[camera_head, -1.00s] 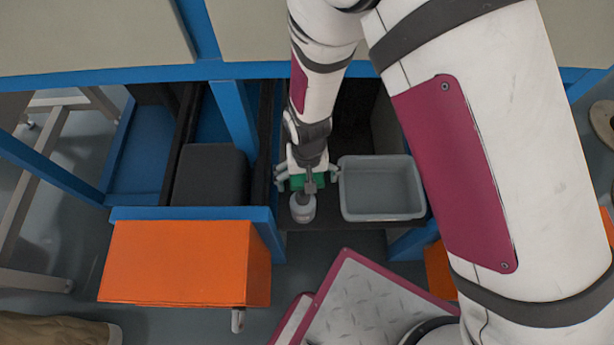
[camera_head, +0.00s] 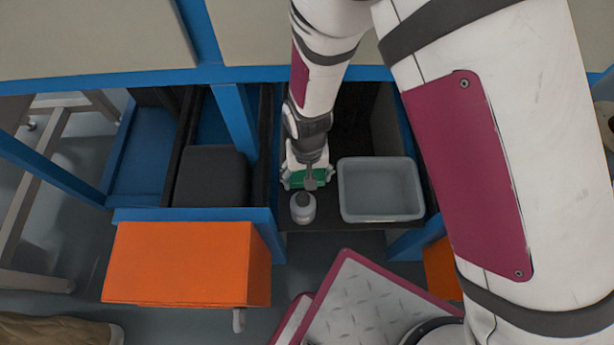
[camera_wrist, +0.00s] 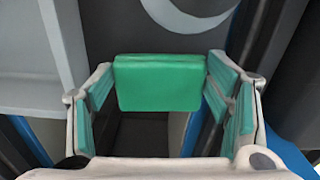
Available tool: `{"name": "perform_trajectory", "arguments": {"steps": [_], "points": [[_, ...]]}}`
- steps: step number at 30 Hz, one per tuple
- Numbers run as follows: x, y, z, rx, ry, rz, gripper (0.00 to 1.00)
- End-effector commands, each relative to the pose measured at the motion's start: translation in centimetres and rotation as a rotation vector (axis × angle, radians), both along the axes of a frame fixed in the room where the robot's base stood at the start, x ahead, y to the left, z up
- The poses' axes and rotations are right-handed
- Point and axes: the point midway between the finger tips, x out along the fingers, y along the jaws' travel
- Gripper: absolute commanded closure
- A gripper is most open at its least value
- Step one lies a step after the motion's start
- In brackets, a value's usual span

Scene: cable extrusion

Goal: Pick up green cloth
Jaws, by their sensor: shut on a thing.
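The green cloth (camera_wrist: 160,83) looks like a folded, flat rectangular block in the wrist view. It sits between the teal-padded fingers of my gripper (camera_wrist: 162,100), which is shut on it. In the head view, the cloth (camera_head: 323,175) shows as a small green patch under my gripper (camera_head: 307,181), partly hidden by the wrist. They are at the dark shelf between the blue frame posts, just behind the bottle and left of the grey bin. Whether the cloth still touches the shelf I cannot tell.
A white-grey bottle (camera_head: 303,208) stands close in front of my gripper. A grey bin (camera_head: 381,216) is to its right. A blue post (camera_head: 267,235) and a black box (camera_head: 211,178) are to the left. An orange box (camera_head: 185,265) is lower left.

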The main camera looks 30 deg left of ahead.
Motion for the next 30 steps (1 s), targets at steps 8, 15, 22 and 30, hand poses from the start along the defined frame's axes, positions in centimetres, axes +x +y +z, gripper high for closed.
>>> {"name": "perform_trajectory", "arguments": {"steps": [8,15,22,30], "points": [[0.0,0.1,6.6,0.003,-0.002,0.000,0.52],[0.2,-1.3,9.9,-0.003,0.001,-0.005,0.52],[0.7,-6.9,9.8,-0.003,0.003,-0.008,0.52],[1.4,-13.8,9.7,-0.001,0.002,-0.006,0.52]]}}
